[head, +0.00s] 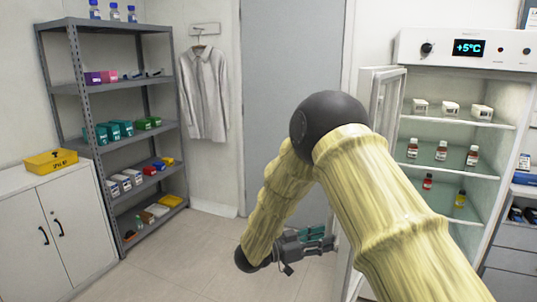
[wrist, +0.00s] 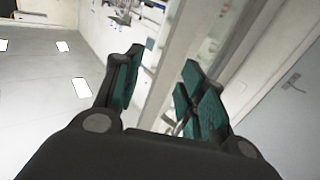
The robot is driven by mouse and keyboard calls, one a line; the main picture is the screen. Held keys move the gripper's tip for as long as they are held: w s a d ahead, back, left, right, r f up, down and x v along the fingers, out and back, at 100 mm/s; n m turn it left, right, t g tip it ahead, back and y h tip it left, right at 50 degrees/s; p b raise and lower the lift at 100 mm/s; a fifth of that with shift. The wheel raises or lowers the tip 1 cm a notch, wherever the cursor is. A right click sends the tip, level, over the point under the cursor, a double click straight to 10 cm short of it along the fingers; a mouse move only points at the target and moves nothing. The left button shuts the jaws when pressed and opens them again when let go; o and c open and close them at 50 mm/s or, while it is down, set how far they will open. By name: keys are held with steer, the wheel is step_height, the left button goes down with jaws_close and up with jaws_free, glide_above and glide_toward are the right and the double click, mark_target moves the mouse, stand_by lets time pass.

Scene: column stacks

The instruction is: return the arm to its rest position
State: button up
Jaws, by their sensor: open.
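My gripper (head: 318,238) shows low in the middle of the head view, in front of the grey door and close to the left edge of the open fridge door. My arm is bent, with its elbow raised and the forearm hanging down to the gripper. In the wrist view my gripper (wrist: 160,95) has its teal-padded fingers spread apart, with nothing between them. The fridge's open door shows behind the fingers there. I cannot tell how wide the gap to it is.
The fridge (head: 465,65) at right stands open, with bottles and boxes on its shelves; its door (head: 385,90) swings out beside my arm. A grey shelf rack (head: 75,60) and a white cabinet (head: 60,220) with a yellow bin (head: 50,161) stand at left. The floor (head: 185,255) between is clear.

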steer(key=s+d+f+n+t+y, duration=0.1)
steer(key=s+d+f+n+y, duration=0.15)
steer(key=f, duration=0.55)
steer(key=s+d+f+n+t+y, duration=0.2)
steer(key=f+n+y, duration=0.15)
steer(key=f, duration=0.45)
steer(key=s+d+f+n+t+y, duration=0.1)
steer(key=s+d+f+n+y, duration=0.15)
steer(key=f, duration=0.55)
steer(key=s+f+n+g+y, duration=0.3)
steer(key=s+f+y, duration=0.2)
steer(key=s+f, duration=0.8)
steer(key=s+f+n+g+y, duration=0.1)
steer(key=s+g+y, duration=0.3)
steer(key=s, duration=2.4)
steer(key=n+g, duration=0.1)
steer(key=g, duration=0.2)
steer(key=shift+f, duration=0.25)
steer(key=shift+c, duration=0.6)
steer(key=shift+w, duration=0.1)
